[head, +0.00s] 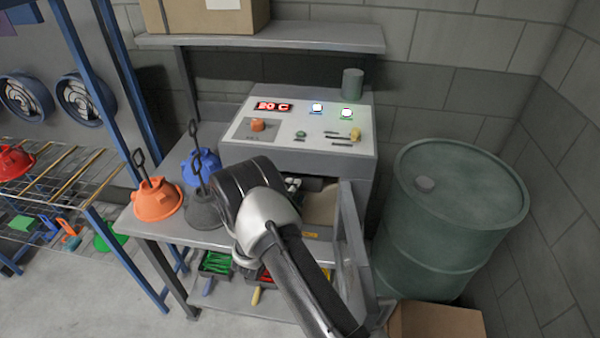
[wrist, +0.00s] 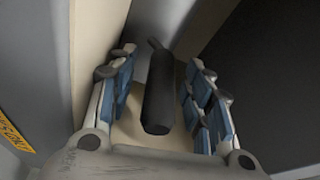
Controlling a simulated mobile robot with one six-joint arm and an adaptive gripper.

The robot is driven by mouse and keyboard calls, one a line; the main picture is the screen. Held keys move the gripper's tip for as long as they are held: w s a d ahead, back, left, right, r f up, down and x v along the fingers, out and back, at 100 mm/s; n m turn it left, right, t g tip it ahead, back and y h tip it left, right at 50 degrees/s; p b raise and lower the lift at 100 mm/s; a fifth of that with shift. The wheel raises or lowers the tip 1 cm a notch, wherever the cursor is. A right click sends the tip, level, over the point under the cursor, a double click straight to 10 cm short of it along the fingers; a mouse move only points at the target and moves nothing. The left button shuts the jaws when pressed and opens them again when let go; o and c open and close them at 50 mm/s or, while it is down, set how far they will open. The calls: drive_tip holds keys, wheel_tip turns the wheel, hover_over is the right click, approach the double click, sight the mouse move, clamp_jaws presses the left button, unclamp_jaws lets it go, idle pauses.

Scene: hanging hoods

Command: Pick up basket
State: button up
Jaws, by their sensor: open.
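My gripper (head: 293,184) is at the opening of the grey machine (head: 300,152), mostly hidden behind my own arm in the head view. In the wrist view my gripper (wrist: 160,62) is open, with blue-padded fingers on both sides of a dark cylindrical handle (wrist: 158,98). The handle lies between the fingers, with a visible gap to the right finger. A grey metal part shows behind it. No basket body can be made out; whether this handle belongs to the basket I cannot tell.
The machine's door (head: 352,255) stands open at the right. A green barrel (head: 455,225) stands beyond it, with a cardboard box (head: 437,322) below. Orange (head: 157,202), blue (head: 203,164) and dark (head: 203,210) hoods sit on the bench to the left.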

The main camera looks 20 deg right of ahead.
drive_tip(key=shift+w+d, duration=0.1)
drive_tip(key=shift+w, duration=0.05)
drive_tip(key=shift+c, duration=0.5)
clamp_jaws()
drive_tip(key=shift+r, duration=0.1)
